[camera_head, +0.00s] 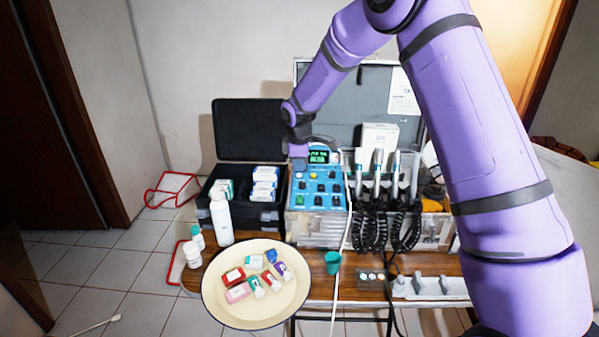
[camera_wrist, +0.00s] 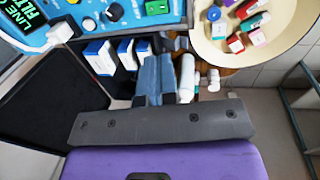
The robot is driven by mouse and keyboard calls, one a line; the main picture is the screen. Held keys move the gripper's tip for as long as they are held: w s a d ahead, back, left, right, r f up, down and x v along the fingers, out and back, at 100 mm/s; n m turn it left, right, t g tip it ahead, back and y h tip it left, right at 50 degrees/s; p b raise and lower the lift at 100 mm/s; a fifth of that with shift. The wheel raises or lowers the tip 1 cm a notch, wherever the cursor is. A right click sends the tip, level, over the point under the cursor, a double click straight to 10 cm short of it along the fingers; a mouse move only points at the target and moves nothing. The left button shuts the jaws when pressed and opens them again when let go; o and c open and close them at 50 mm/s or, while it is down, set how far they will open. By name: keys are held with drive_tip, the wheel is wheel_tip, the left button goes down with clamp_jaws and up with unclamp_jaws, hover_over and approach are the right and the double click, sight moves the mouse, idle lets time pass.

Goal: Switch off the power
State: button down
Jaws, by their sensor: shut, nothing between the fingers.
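The blue control unit (camera_head: 317,200) stands on the wooden table, with knobs, buttons and a lit green display (camera_head: 318,156) on its sloped panel. My gripper (camera_head: 299,163) is over the upper left edge of this panel, beside the display; contact cannot be told. In the wrist view my gripper (camera_wrist: 158,62) is shut, its fingers together with nothing between them. The panel (camera_wrist: 100,25) fills the top left there, with part of the display (camera_wrist: 22,28), a green square part (camera_wrist: 157,7) and a white block (camera_wrist: 63,30). I cannot tell which control is the power switch.
An open black case (camera_head: 248,130) with boxes stands left of the unit. A white bottle (camera_head: 221,219) and a cream tray (camera_head: 215,310) of small boxes are in front. Dental handpieces (camera_head: 396,165) with coiled cords stand at right. A green cup (camera_head: 333,262) is near the front.

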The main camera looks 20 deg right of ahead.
sight(301, 197)
idle(0.3)
drive_tip(key=shift+w+d+r, duration=0.3)
drive_tip(key=shift+w+d, duration=0.1)
drive_tip(key=shift+w, duration=0.2)
drive_tip(key=shift+f, duration=0.1)
drive_tip(key=f, duration=0.4)
drive_tip(key=w+f, duration=0.1)
drive_tip(key=f, duration=0.4)
drive_tip(key=w+f, duration=0.1)
drive_tip(key=f, duration=0.3)
drive_tip(key=shift+w+d+f, duration=0.15)
drive_tip(key=shift+d+f, duration=0.2)
drive_tip(key=shift+d, duration=0.05)
